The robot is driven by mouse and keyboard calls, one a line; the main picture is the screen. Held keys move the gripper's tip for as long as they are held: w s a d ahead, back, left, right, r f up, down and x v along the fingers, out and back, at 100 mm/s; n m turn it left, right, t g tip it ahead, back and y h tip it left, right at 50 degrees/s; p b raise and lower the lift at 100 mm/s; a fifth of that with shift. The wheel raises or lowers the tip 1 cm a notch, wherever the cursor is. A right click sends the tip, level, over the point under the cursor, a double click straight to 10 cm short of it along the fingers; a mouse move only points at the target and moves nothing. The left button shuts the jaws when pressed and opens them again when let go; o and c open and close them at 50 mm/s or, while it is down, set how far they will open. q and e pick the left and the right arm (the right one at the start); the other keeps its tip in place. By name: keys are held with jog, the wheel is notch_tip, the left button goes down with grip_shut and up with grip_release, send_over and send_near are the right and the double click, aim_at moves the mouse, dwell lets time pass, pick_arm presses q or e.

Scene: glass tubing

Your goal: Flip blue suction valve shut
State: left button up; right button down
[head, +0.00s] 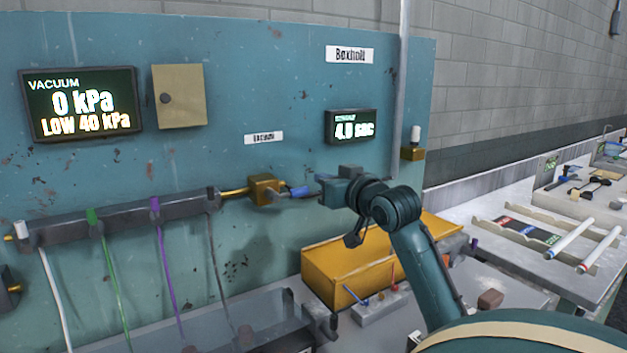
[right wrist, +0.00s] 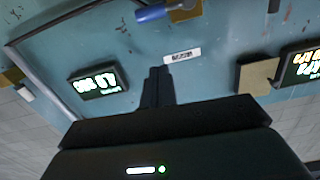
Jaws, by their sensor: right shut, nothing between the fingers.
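The blue valve handle (head: 297,191) sticks out to the right of a brass valve body (head: 264,190) on the teal wall panel, roughly in line with the brass pipe. My right gripper (head: 318,182) is at the right end of the handle, its fingers pointing left toward the panel. In the right wrist view, the picture is upside down; the fingers (right wrist: 158,73) are shut and empty. The blue handle (right wrist: 160,11) and part of the brass body (right wrist: 184,12) show at the top edge, apart from the fingertips in the picture. Contact is unclear. My left gripper is out of view.
A vacuum display (head: 81,103) reads 0 kPa, LOW 40 kPa. A small timer display (head: 352,126) is on the panel. A grey manifold (head: 120,222) with coloured hoses runs left. A yellow bin (head: 340,268) sits below my right arm. A vertical pipe (head: 400,90) stands right.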

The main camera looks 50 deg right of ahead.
jog(key=shift+v, duration=1.35)
